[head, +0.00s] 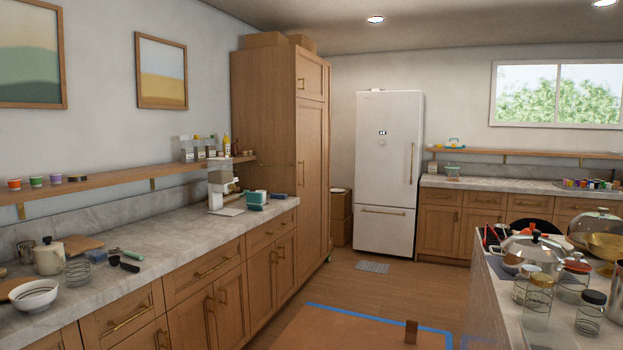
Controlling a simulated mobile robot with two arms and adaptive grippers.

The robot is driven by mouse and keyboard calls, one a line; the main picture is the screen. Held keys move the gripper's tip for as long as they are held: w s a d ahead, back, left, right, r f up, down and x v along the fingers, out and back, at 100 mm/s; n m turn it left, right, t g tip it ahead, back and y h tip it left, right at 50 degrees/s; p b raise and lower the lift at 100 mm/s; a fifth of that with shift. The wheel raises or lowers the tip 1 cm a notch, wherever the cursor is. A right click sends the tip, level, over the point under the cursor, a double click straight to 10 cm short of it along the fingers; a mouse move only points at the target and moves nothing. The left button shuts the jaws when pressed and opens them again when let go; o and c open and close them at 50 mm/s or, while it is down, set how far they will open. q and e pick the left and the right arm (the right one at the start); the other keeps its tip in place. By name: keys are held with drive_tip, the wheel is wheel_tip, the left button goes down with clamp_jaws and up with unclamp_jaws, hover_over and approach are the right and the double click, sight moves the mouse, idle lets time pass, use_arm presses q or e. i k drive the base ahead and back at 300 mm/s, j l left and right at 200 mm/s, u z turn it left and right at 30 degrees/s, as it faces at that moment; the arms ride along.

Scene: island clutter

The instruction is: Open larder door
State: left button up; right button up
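The larder looks to be the tall wooden cabinet (265,110) at the far end of the left counter. Its tall lower door (313,180) faces right and looks shut, flush with the frame. A vertical brass handle (302,178) sits near the door's left edge. A smaller upper door (311,75) above it also looks shut and has its own short handle. Neither of my grippers is in view.
The left counter (150,240) leads up to the cabinet and holds a coffee machine (221,185). A white fridge (388,165) stands beyond. A cluttered island (490,300) is at right. Wooden floor (350,285) is open between, with a blue-edged mat (350,330).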

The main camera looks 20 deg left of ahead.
sight(309, 116)
drive_tip(key=i+u, duration=0.35)
drive_tip(key=i, duration=3.45)
